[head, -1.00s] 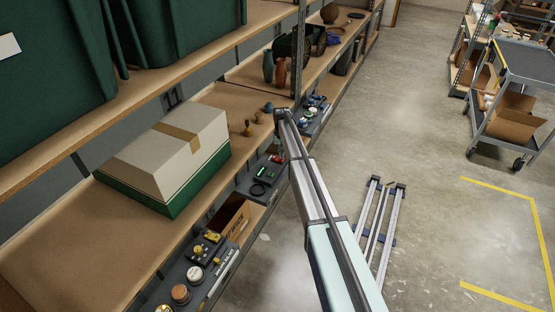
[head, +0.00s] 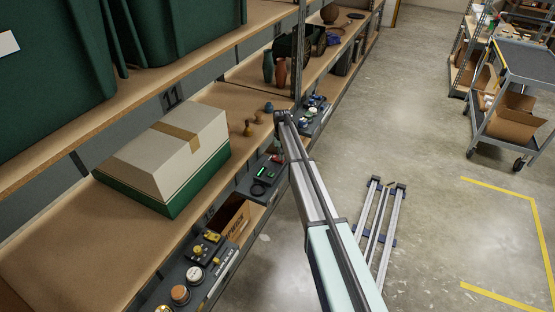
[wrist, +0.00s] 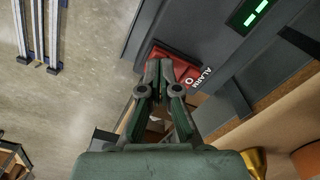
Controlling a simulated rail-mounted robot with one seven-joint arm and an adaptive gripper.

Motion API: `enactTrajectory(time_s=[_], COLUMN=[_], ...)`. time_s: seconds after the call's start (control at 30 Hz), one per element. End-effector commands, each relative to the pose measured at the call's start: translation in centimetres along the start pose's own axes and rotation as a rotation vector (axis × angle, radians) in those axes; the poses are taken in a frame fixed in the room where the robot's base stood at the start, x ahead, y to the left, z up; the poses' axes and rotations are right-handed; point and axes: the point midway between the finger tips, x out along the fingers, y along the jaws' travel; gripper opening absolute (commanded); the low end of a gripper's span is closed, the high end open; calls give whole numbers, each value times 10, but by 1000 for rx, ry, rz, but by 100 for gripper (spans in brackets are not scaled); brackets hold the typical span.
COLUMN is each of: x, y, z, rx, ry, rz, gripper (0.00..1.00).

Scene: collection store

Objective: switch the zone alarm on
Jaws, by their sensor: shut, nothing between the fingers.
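The red alarm switch (wrist: 184,64) shows in the wrist view on a dark grey panel (wrist: 190,28), with a white "ALARM" label beside it and an "O" mark at its lower end. My gripper (wrist: 158,68) is shut and empty. Its fingertips overlap the left part of the switch in the picture; I cannot tell whether they touch it. The fingers hide part of the switch, and I cannot tell which way it is set. A green lit display (wrist: 249,13) is on the same unit. In the head view the unit (head: 265,174) hangs at the shelf edge, partly behind my arm.
A white and green box (head: 168,160) stands on the shelf (head: 60,240). Small vases (head: 280,72) stand farther back.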

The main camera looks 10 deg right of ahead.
Motion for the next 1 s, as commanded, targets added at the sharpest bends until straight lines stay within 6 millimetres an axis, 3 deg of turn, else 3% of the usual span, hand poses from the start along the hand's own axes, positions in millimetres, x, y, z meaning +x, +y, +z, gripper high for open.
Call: enactTrajectory(time_s=[0.27,1.0], x=[-2,-54], y=[0,0], z=[0,0], rx=[0,0], ry=[1,1], rz=[0,0], gripper=[0,0])
